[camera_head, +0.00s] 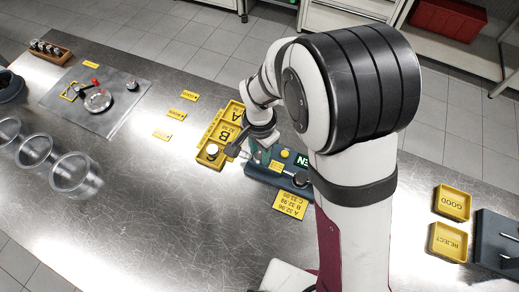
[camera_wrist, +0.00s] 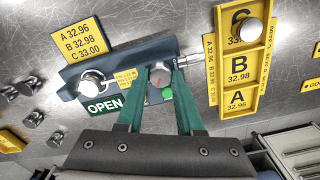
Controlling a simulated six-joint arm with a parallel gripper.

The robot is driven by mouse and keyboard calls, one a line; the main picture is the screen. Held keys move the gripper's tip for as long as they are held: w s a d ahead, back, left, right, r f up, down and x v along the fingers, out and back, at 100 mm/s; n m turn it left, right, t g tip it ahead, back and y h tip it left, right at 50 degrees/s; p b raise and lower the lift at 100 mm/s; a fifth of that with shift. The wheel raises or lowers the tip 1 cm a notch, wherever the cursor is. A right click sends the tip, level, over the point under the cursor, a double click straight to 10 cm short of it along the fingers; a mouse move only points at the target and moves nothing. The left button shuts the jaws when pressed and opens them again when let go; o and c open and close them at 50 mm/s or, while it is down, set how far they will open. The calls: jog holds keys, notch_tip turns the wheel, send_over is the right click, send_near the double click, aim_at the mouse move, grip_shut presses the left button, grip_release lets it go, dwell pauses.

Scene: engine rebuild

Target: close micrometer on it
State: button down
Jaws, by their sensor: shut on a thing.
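The micrometer is a dark block (camera_wrist: 130,65) in the wrist view, with a lit display (camera_wrist: 104,107) reading OPEN and a green button. It also shows in the head view (camera_head: 262,174), partly behind my arm. A shiny round metal piece (camera_wrist: 91,84) sits at its left end. A metal rod (camera_wrist: 188,61) sticks out at its right end. In the head view my gripper (camera_head: 264,152) is mostly hidden by my wrist.
A yellow tray (camera_wrist: 236,98) marked A, B, C stands beside the micrometer, with a metal piece (camera_wrist: 251,30) in C. A yellow label (camera_wrist: 80,42) lists sizes. GOOD (camera_head: 452,203) and REJECT (camera_head: 447,242) trays stand at the right. Glass jars (camera_head: 75,175) stand at the left.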

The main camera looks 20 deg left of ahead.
jog(key=shift+n, duration=0.3)
jog(key=n, duration=0.5)
jog(key=shift+n, duration=0.3)
jog(key=n, duration=0.6)
jog(key=shift+a, duration=0.1)
jog(key=n, duration=0.5)
jog(key=shift+n, duration=0.4)
jog(key=n, duration=0.5)
jog(key=shift+n, duration=0.6)
jog(key=c, duration=0.5)
grip_release()
jog(key=shift+c, duration=0.2)
